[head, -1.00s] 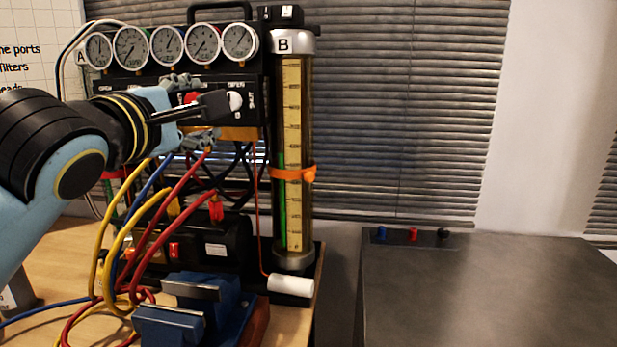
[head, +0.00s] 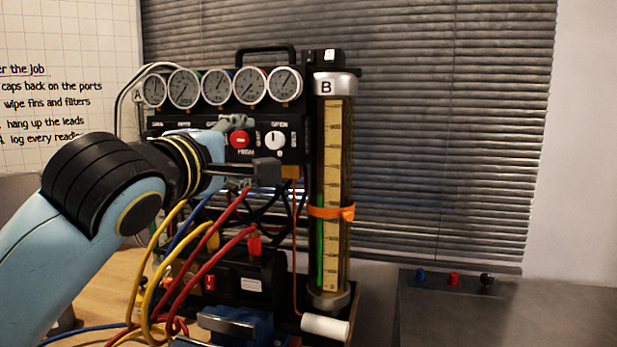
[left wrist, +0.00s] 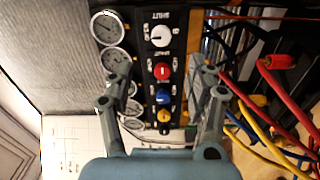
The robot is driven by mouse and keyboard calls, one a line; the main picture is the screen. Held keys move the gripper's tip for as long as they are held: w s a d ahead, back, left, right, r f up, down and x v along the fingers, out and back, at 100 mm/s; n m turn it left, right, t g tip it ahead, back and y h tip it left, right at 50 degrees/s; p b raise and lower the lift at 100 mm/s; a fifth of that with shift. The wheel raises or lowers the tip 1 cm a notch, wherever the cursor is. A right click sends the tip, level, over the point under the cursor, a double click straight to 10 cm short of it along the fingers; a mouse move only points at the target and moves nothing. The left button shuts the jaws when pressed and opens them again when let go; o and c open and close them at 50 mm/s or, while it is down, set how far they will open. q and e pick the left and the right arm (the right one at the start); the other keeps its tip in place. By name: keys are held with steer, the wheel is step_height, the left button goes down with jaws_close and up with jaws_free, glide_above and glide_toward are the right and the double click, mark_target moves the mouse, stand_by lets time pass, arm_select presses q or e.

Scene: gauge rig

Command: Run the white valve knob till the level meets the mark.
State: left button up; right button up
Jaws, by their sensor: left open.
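The white valve knob (head: 275,140) sits on the black panel under the gauges, right of a red knob (head: 239,140). It also shows in the left wrist view (left wrist: 160,36), beyond the fingertips. My left gripper (head: 248,148) is open and empty in front of the panel, left of and partly below the white knob, apart from it. In the left wrist view the red knob lies between its fingers (left wrist: 162,75). The tall tube B (head: 333,150) has a yellow scale. Its green column (head: 319,250) appears to reach slightly above the orange band (head: 331,212). My right gripper is out of view.
Several round gauges (head: 217,86) line the panel's top. Red, yellow and blue leads (head: 205,270) hang below the gripper. A blue vise (head: 235,322) and a white cylinder (head: 325,327) are in front. A grey cabinet (head: 540,315) stands right.

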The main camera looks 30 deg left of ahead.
mark_target(273, 141)
arm_select(q)
steer(key=w+a+m+p, duration=0.1)
steer(key=w+m, duration=0.2)
steer(key=m, duration=0.1)
steer(key=w+a+m+p, duration=0.1)
steer(key=w+m+p, duration=0.1)
steer(key=w+m, duration=0.2)
steer(key=w+m+p, duration=0.2)
steer(key=w+m, duration=0.1)
steer(key=w, duration=0.1)
steer(key=shift+w+a+m, duration=0.2)
steer(key=shift+a+m, duration=0.2)
steer(key=shift+f, duration=0.1)
jaws_close()
